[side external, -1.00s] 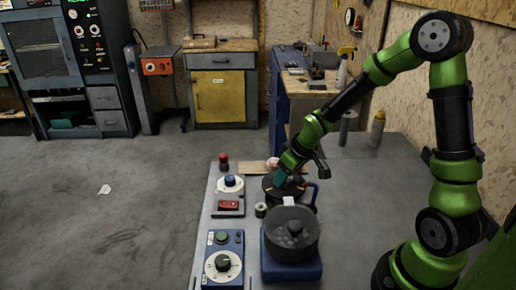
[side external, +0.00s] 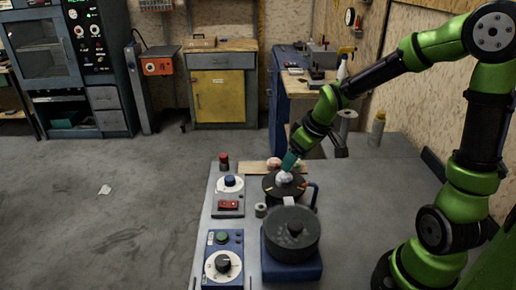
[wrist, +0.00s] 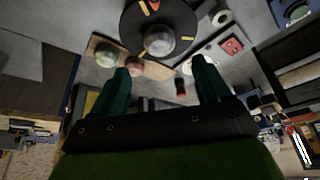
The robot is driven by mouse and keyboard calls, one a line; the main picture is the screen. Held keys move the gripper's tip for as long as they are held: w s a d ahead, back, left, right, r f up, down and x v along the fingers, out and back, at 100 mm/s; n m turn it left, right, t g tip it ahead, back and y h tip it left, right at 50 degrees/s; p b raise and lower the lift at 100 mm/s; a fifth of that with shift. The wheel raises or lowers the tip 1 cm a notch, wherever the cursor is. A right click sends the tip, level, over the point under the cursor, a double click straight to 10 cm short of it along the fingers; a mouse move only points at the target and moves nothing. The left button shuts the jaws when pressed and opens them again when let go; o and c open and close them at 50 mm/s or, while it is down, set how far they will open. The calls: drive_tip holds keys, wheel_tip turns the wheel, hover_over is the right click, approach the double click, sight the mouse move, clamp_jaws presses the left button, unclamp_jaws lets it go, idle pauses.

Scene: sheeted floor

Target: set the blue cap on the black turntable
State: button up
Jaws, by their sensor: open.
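The black turntable (side external: 271,188) stands on the grey table, with yellow marks on its disc. It also shows at the top of the wrist view (wrist: 140,18). A pale bluish-grey cap (side external: 284,178), seemingly the blue cap, rests on the disc. In the wrist view the cap (wrist: 159,41) sits toward the disc's near edge, and its blue tint is faint. My gripper (side external: 289,162) is just above the cap and apart from it. Its teal fingers (wrist: 160,66) are spread, with nothing between them.
A wooden board (side external: 253,167) behind the turntable carries a pink item (side external: 274,162) and a greenish one (wrist: 106,55). A dark lidded pot on a blue base (side external: 291,268) stands in front. Control boxes (side external: 223,259) line the left edge. The table's right side is mostly clear.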

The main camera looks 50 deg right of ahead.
drive_tip(key=s+a+r+m+t+y, duration=0.1)
drive_tip(key=s+a+r+m, duration=0.3)
drive_tip(key=s+a+r, duration=0.5)
drive_tip(key=s+r+t, duration=0.1)
drive_tip(key=s+r, duration=0.2)
drive_tip(key=s, duration=0.1)
drive_tip(key=shift+s+a+m+t+y, duration=0.25)
drive_tip(key=shift+s+m+t+y, duration=0.05)
drive_tip(key=shift+y, duration=0.1)
